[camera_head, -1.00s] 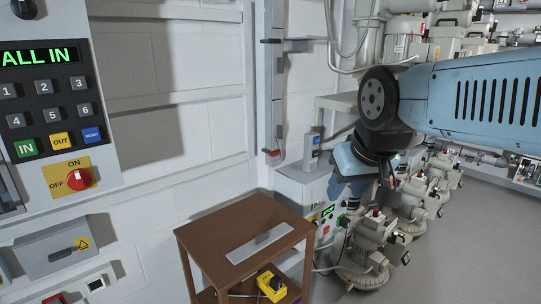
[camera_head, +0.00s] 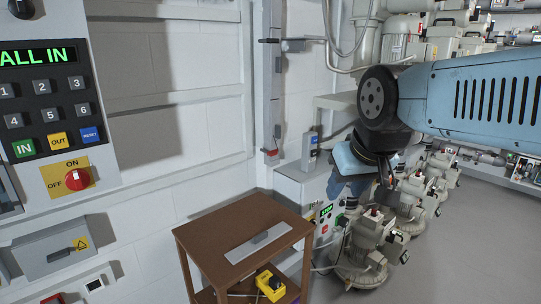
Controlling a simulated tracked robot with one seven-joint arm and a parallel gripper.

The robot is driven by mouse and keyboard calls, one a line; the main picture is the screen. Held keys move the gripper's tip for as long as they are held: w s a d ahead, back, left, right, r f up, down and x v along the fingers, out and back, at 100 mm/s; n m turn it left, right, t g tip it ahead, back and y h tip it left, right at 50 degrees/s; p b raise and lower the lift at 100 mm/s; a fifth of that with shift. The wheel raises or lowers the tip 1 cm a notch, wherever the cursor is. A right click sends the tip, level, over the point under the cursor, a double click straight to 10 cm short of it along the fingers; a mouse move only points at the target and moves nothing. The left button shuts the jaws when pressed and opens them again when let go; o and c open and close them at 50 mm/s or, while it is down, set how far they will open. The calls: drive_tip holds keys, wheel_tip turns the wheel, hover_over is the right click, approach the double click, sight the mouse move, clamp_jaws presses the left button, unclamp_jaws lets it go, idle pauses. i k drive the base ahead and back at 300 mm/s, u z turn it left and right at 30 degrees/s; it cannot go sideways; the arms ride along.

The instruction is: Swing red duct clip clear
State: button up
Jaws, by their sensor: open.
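A grey vertical duct (camera_head: 268,85) runs down the white wall left of centre. A small red piece (camera_head: 271,153) shows at its lower end; it may be the red clip, but it is too small to tell. My blue arm reaches in from the right, and my gripper (camera_head: 388,183) points down above the beige blowers, well to the right of the duct. It is open. A small reddish spot shows beside the fingers; I cannot tell what it is. The fingertips are small and dark against the blowers, and nothing clearly shows between them.
A brown table (camera_head: 215,235) with a grey plate (camera_head: 258,243) stands in front; a yellow box (camera_head: 270,284) sits on its lower shelf. Beige blowers (camera_head: 362,250) line the floor at right. A control panel (camera_head: 50,100) reading "ALL IN" hangs at left. Grey floor is clear at far right.

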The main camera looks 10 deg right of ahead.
sight(275, 152)
drive_tip(key=z, duration=1.95)
drive_tip(key=i, duration=0.1)
drive_tip(key=u, duration=3.65)
drive_tip(key=k, duration=0.95)
drive_tip(key=z, duration=1.25)
drive_tip(key=i, duration=1)
drive_tip(key=z, duration=0.05)
